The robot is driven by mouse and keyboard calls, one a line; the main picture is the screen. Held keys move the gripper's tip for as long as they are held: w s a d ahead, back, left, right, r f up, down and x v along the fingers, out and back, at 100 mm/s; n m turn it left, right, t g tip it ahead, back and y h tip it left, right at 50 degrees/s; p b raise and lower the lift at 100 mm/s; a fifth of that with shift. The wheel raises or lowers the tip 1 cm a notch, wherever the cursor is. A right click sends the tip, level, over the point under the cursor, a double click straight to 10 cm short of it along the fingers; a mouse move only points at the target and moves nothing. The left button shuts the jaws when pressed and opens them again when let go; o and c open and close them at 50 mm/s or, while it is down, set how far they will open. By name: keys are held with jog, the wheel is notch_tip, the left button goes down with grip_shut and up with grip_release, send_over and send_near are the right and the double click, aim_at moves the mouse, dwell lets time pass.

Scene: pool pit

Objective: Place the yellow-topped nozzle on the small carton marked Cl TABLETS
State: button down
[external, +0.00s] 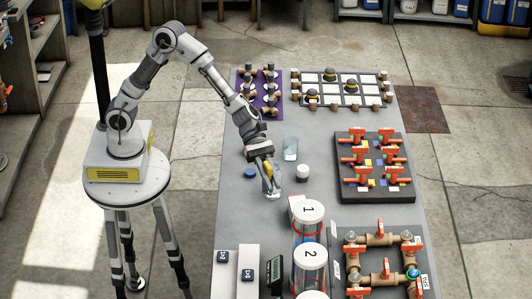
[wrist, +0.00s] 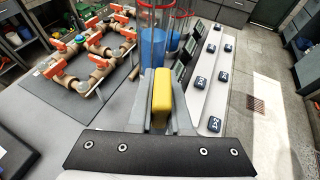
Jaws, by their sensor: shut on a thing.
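My gripper (external: 268,190) is shut on the yellow-topped nozzle, above the grey table left of its middle. In the wrist view the nozzle's yellow top (wrist: 162,95) sits upright between the fingers; its lower part is hidden. In the external view only a little yellow shows at the fingertips. A small white and reddish box (external: 296,207) stands at the left of the cylinder marked 1, to the lower right of my gripper. It may be the Cl TABLETS carton, but its marking is too small to read.
Clear cylinders marked 1 (external: 308,211) and 2 (external: 310,257) stand tall near the box. A white-topped jar (external: 302,173), a blue disc (external: 250,173) and a clear container (external: 290,149) lie around my gripper. Orange-handled valve boards (external: 372,165) fill the right side.

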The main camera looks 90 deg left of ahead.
jog(key=shift+w+a+f, duration=1.1)
jog(key=shift+w+f, duration=0.55)
jog(key=shift+f, duration=0.15)
jog(key=shift+w+a+f, duration=1.1)
jog(key=shift+w+f, duration=0.5)
jog(key=shift+f, duration=0.15)
jog(key=shift+w+a+f, duration=1.1)
jog(key=shift+w+f, duration=0.55)
jog(key=shift+f, duration=0.15)
jog(key=shift+f, duration=0.2)
jog(key=c, duration=0.8)
grip_release()
jog(key=shift+c, duration=0.2)
